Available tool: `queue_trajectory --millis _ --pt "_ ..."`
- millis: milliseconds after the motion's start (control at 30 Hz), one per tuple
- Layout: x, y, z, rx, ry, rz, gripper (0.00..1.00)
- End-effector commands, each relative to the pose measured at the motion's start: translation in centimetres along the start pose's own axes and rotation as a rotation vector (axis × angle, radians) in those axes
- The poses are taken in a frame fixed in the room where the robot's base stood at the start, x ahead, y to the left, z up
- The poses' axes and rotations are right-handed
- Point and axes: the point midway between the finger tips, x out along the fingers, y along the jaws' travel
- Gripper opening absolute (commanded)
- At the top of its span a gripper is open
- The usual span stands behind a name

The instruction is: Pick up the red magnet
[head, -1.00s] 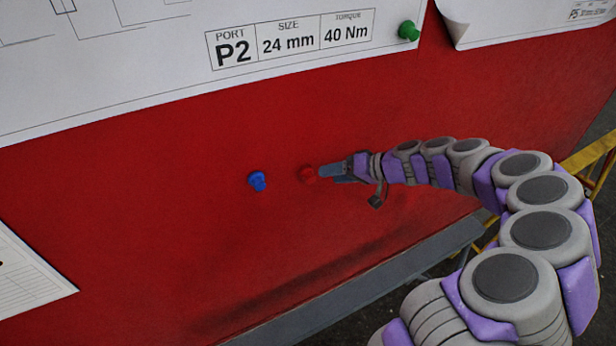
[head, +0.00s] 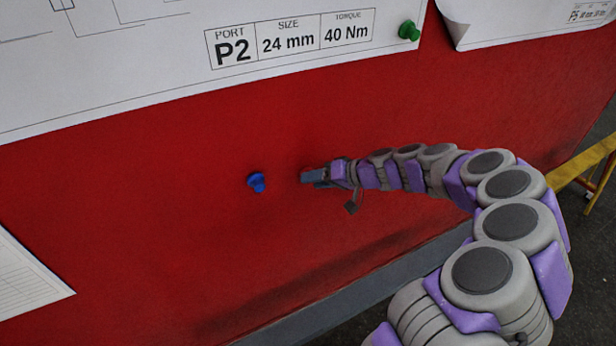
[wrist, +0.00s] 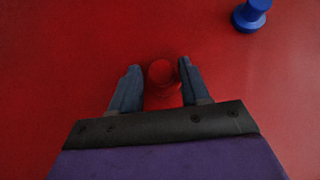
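The red magnet (wrist: 161,76) sticks out from the red board in the wrist view, between the two fingertips of my gripper (wrist: 158,80). The fingers are spread, one on each side of the magnet. The right finger is very close to it, and a gap shows on the left side. In the head view my gripper (head: 308,177) points left at the board and hides nearly all of the red magnet.
A blue magnet (head: 256,182) sits on the board just left of my gripper; it also shows in the wrist view (wrist: 250,14). A green magnet (head: 408,30) holds the P2 sheet (head: 150,70) above. A grey ledge (head: 350,285) runs below the board.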

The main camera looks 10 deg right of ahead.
Motion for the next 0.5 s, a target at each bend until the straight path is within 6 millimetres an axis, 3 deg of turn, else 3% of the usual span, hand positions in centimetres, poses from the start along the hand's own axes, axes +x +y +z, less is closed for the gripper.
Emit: queue_trajectory --millis 500 --pt "0.02 0.05 -0.02 0.000 0.000 0.001 0.00"
